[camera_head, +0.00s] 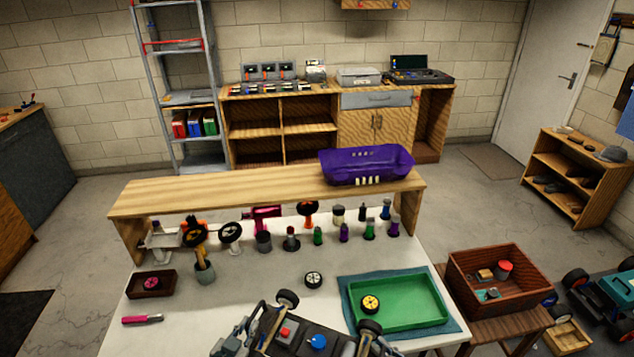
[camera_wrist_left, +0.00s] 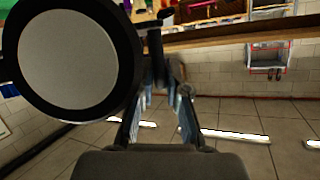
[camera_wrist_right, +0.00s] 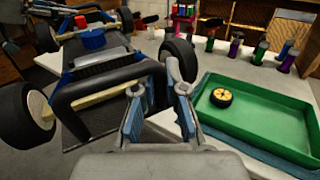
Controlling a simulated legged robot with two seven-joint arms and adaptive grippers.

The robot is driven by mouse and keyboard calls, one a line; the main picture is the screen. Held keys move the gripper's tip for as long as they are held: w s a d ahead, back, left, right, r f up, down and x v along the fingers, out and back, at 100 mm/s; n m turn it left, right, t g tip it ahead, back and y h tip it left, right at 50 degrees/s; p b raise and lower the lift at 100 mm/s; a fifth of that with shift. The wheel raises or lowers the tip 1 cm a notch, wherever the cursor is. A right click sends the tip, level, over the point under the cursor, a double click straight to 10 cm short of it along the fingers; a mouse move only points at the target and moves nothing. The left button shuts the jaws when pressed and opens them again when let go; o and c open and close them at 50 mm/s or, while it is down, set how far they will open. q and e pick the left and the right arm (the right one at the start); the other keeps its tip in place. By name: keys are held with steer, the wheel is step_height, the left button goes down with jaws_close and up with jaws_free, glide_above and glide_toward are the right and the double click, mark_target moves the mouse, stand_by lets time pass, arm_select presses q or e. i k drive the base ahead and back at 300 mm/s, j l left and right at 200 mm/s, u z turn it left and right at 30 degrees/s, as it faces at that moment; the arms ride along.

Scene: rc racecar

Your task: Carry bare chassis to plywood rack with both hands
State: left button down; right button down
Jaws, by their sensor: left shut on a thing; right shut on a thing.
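The bare chassis (camera_head: 300,338) shows at the bottom centre of the head view, dark with a red and a blue part on top; its lower part is cut off. Its black bar and wheels show in the right wrist view (camera_wrist_right: 95,85). My left gripper (camera_head: 235,335) is shut on the chassis's left side; in the left wrist view a big wheel (camera_wrist_left: 68,52) hides much of the hold. My right gripper (camera_wrist_right: 160,85) is shut on the black bar. Plywood shelving (camera_head: 282,112) stands at the back wall; I cannot tell whether it is the rack.
The white table (camera_head: 200,320) carries a wooden riser (camera_head: 225,193) with a purple body shell (camera_head: 365,163), several bottles, and a green tray (camera_head: 415,305) holding a small wheel. A wooden crate (camera_head: 500,255) stands at right. A small shelf (camera_head: 590,195) is at far right. Floor is open beyond the table.

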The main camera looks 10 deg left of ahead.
mark_target(186, 189)
steer(key=z, duration=2.3)
steer(key=k+j+z, duration=0.1)
steer(key=k+z, duration=0.3)
steer(key=k, duration=0.15)
steer(key=k+l, duration=0.1)
steer(key=k, duration=0.95)
steer(key=k+j+z, duration=0.1)
steer(key=k+z, duration=0.4)
steer(key=k+l+z, duration=0.1)
steer(key=k+z, duration=0.4)
steer(key=k+j+z, duration=0.1)
steer(key=k+z, duration=0.35)
steer(key=k, duration=0.2)
steer(key=k+l+z, duration=0.15)
steer(key=k+z, duration=0.3)
steer(key=k, duration=0.2)
steer(key=k+j+u, duration=0.1)
steer(key=k, duration=0.75)
steer(key=u, duration=1.15)
